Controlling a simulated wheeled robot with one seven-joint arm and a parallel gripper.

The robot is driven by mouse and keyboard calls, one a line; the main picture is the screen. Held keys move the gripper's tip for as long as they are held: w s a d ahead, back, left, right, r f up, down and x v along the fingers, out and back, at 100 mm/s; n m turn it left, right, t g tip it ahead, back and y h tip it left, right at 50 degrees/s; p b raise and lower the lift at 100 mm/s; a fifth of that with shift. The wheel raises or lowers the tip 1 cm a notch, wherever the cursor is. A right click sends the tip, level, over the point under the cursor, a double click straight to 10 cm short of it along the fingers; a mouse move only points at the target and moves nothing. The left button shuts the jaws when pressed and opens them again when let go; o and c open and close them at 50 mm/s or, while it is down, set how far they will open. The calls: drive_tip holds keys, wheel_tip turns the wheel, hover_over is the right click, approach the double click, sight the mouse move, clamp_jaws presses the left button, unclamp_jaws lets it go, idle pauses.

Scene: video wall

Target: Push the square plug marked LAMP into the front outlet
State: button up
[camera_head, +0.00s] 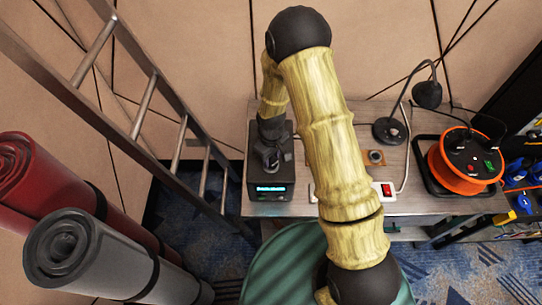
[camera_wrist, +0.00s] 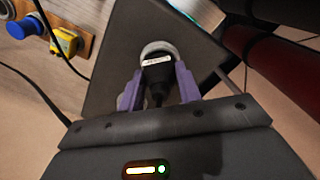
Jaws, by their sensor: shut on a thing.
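My gripper (camera_wrist: 160,80) has its purple fingers shut on a black plug (camera_wrist: 157,72) with a small white label; the print is too blurred to read. The plug's cord runs back between the fingers. A pale round rim (camera_wrist: 157,46) shows around the plug's far end, against a dark box face; I cannot tell whether the plug is inside it or how deep. In the head view my gripper (camera_head: 271,158) is small and dark, over the top of the black box (camera_head: 283,195) with a lit cyan display. The plug cannot be made out there.
A white power strip (camera_head: 384,198) with a red switch is partly hidden behind my arm. A desk lamp (camera_head: 390,130) and an orange cable reel (camera_head: 464,160) stand to the right. A ladder (camera_head: 120,75) and rolled mats (camera_head: 95,255) are left. A yellow block (camera_wrist: 66,42) shows in the wrist view.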

drive_tip(key=o, duration=1.1)
drive_tip(key=shift+o, duration=0.6)
drive_tip(key=o, duration=0.3)
drive_tip(key=shift+o, duration=0.2)
drive_tip(key=shift+r, duration=0.1)
drive_tip(key=shift+r+p, duration=2.05)
drive_tip(key=shift+r, duration=0.85)
